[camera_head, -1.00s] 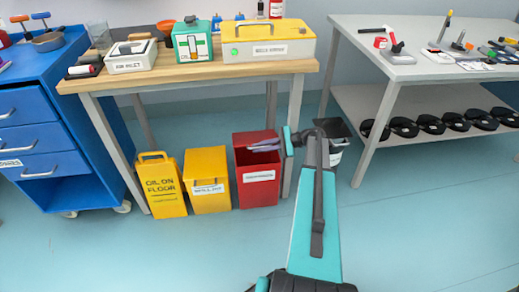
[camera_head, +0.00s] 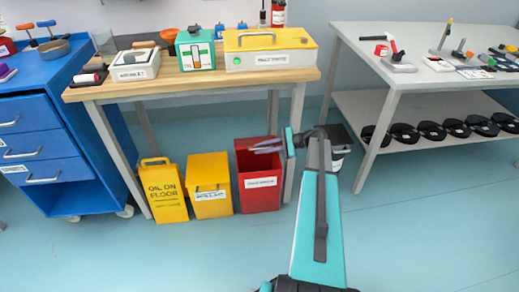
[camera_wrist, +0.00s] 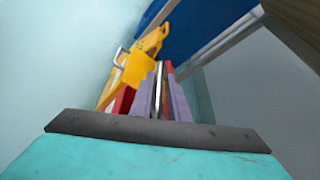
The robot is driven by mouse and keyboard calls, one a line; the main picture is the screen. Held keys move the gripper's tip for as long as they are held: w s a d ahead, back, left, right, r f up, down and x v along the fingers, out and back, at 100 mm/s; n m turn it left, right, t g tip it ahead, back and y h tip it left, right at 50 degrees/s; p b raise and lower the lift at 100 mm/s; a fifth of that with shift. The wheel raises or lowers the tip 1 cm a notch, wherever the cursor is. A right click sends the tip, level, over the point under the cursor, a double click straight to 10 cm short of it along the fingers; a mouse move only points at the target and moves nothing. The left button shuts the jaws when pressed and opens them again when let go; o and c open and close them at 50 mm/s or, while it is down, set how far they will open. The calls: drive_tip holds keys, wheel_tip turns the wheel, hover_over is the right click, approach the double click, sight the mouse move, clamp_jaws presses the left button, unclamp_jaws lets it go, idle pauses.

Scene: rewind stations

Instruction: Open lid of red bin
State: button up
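The red bin (camera_head: 261,196) stands on the floor under the wooden-topped bench, at the right end of a row, with a white label on its front. Its upper part is dark red and partly covered by my gripper (camera_head: 254,146), so I cannot tell how its lid stands. My gripper's purple-grey fingers point left across the bin's top. In the wrist view the fingers (camera_wrist: 162,95) lie close together with a narrow silver strip between them. I cannot tell whether this strip is a handle or part of the fingers. Red shows just beyond them.
A yellow bin (camera_head: 209,200) and a yellow floor sign (camera_head: 164,192) stand left of the red bin. A bench leg (camera_head: 294,145) is close to its right, with a dark-topped container (camera_head: 338,160) beyond. The floor (camera_head: 200,258) in front is clear.

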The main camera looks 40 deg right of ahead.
drive_tip(key=shift+o, duration=1.4)
drive_tip(key=shift+a, duration=0.1)
drive_tip(key=p+v, duration=0.1)
drive_tip(key=v, duration=1.2)
drive_tip(key=shift+s+d, duration=0.15)
drive_tip(key=shift+d, duration=0.2)
drive_tip(key=shift+r, duration=0.15)
